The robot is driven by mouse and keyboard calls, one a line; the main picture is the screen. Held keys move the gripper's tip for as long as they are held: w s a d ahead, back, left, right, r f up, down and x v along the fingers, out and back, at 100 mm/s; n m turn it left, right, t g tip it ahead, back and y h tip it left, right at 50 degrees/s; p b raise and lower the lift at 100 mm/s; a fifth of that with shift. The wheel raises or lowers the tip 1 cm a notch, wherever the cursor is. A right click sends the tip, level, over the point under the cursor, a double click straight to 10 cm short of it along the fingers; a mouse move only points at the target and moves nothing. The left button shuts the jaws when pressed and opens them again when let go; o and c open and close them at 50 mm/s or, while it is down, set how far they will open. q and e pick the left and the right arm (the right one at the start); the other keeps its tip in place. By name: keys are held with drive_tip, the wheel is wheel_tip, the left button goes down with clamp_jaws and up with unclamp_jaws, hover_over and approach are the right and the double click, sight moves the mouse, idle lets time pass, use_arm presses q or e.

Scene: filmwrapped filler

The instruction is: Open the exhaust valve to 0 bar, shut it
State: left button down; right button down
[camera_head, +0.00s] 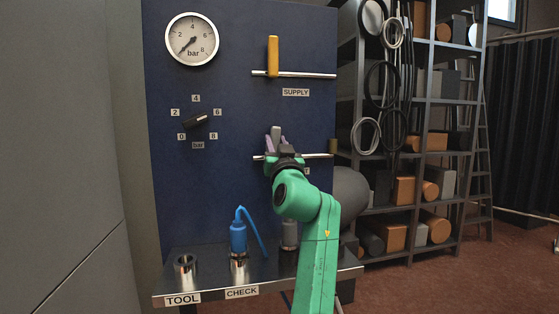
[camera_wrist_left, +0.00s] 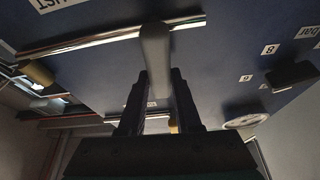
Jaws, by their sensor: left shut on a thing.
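The exhaust valve's grey handle (camera_head: 275,131) stands upright across its horizontal pipe (camera_head: 318,156). My left gripper (camera_head: 277,146) is shut on this handle. In the left wrist view the grey handle (camera_wrist_left: 155,60) runs between the two dark fingers. The gripper hides the valve's middle, and my arm covers most of its label; the label's end shows upside down in the wrist view (camera_wrist_left: 52,3). The pressure gauge (camera_head: 192,40) has its needle at the lower left, near 0 bar. My right gripper is not in view.
The yellow supply handle (camera_head: 273,56) stands upright across the upper pipe. A black knob (camera_head: 195,121) sits on the bar dial at left. A loaded rack (camera_head: 410,155) stands at right.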

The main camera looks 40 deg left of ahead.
use_arm(q)
drive_tip(key=shift+s+a+f+n+g+y+b, duration=0.1)
drive_tip(key=shift+n+g+y+b, duration=0.05)
drive_tip(key=shift+n+g+b, duration=0.2)
drive_tip(key=shift+a+f+n+g+y+b, duration=0.1)
drive_tip(key=shift+n+g+y+b, duration=0.1)
drive_tip(key=shift+n, duration=0.25)
drive_tip(key=c, duration=0.6)
unclamp_jaws()
drive_tip(key=shift+r, duration=0.1)
drive_tip(key=shift+d, duration=0.1)
drive_tip(key=shift+s, duration=0.1)
